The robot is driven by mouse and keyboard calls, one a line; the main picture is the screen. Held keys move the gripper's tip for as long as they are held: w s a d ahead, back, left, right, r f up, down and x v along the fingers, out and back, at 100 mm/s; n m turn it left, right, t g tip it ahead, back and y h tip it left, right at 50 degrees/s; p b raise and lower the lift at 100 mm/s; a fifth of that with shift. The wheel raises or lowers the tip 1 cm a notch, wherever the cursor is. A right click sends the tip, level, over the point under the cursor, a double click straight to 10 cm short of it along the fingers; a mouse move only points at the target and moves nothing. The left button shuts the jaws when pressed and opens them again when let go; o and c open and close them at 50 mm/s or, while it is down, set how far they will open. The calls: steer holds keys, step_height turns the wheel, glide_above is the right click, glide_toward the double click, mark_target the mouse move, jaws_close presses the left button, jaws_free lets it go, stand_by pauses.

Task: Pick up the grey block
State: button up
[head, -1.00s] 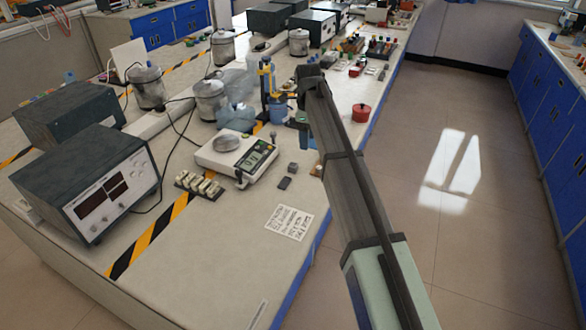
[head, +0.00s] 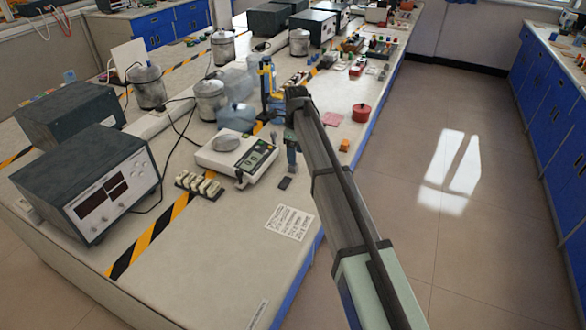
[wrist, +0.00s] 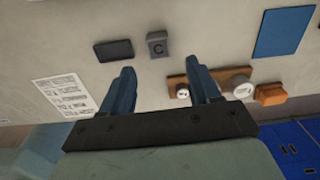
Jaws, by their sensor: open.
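The grey block (wrist: 157,44) is a small cube with a dark letter C on it, lying on the pale bench top in the wrist view. My gripper (wrist: 160,67) is open and empty, with two blue fingers. In the wrist view the block shows beyond the fingertips, roughly in line with the gap between them and apart from both. In the head view my gripper (head: 292,168) hangs by the right of the balance and hides the block.
A flat dark piece (wrist: 113,50) lies just left of the block. A balance (head: 236,157) stands to the left. A printed sheet (head: 289,221) lies nearer. A wooden strip with knobs (wrist: 215,77) and an orange block (wrist: 270,94) lie right of it in the wrist view.

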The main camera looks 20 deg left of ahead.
mark_target(293, 168)
steer(key=shift+a+f, duration=0.15)
steer(key=shift+f, duration=1.1)
steer(key=shift+a+f, duration=0.15)
steer(key=shift+f, duration=1.1)
jaws_close()
